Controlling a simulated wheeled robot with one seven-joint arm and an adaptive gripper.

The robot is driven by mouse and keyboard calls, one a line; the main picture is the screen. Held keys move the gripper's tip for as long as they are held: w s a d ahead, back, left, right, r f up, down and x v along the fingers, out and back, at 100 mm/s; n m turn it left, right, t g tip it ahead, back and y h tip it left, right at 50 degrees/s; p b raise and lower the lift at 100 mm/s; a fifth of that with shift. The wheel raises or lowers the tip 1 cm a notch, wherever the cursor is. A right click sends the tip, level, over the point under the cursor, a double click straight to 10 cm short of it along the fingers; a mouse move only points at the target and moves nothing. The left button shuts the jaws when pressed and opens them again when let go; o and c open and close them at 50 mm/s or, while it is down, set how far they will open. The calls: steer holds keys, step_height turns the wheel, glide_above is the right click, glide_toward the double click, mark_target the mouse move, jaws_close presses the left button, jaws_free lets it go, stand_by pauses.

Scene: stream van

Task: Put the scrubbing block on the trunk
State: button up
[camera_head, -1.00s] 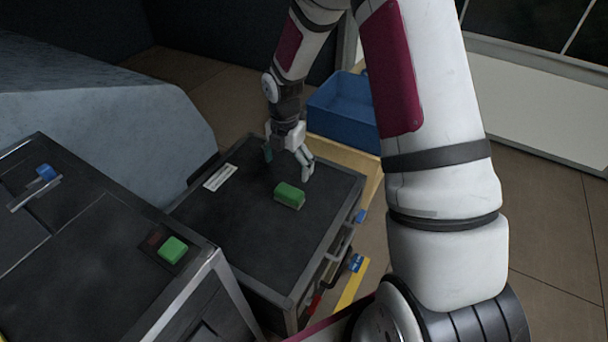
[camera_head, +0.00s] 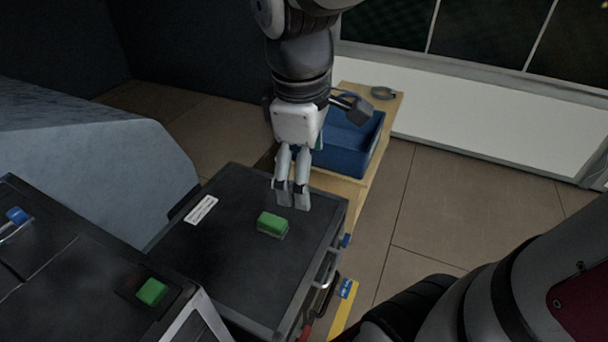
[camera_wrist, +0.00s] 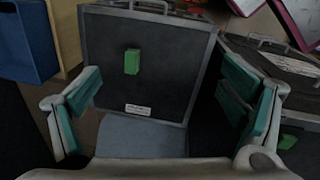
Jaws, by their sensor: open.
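A green scrubbing block (camera_head: 271,224) with a paler lower edge lies on the flat lid of the black trunk (camera_head: 225,270). It also shows in the wrist view (camera_wrist: 132,62), on the trunk lid (camera_wrist: 165,85). My gripper (camera_head: 291,196) points down above the far part of the trunk, beyond the block and apart from it. In the wrist view my gripper (camera_wrist: 162,85) has its fingers spread wide with nothing between them.
A second green block-like piece (camera_head: 152,291) sits on a black case (camera_head: 60,290) at left. A blue bin (camera_head: 350,148) stands on a wooden surface (camera_head: 352,195) behind the trunk. A pale grey bulky shape (camera_head: 90,170) borders the trunk at left. A white label (camera_head: 201,210) marks the lid.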

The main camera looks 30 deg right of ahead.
steer(key=s+a+r+m+y, duration=0.1)
steer(key=s+a+m, duration=0.1)
steer(key=s+m, duration=0.6)
steer(key=s, duration=0.6)
steer(key=shift+a+r+m+t, duration=0.15)
steer(key=shift+r+m+t, duration=0.15)
step_height(320, 180, up, 15)
steer(key=t+p, duration=0.2)
steer(key=p, duration=1.1)
steer(key=shift+t, duration=0.4)
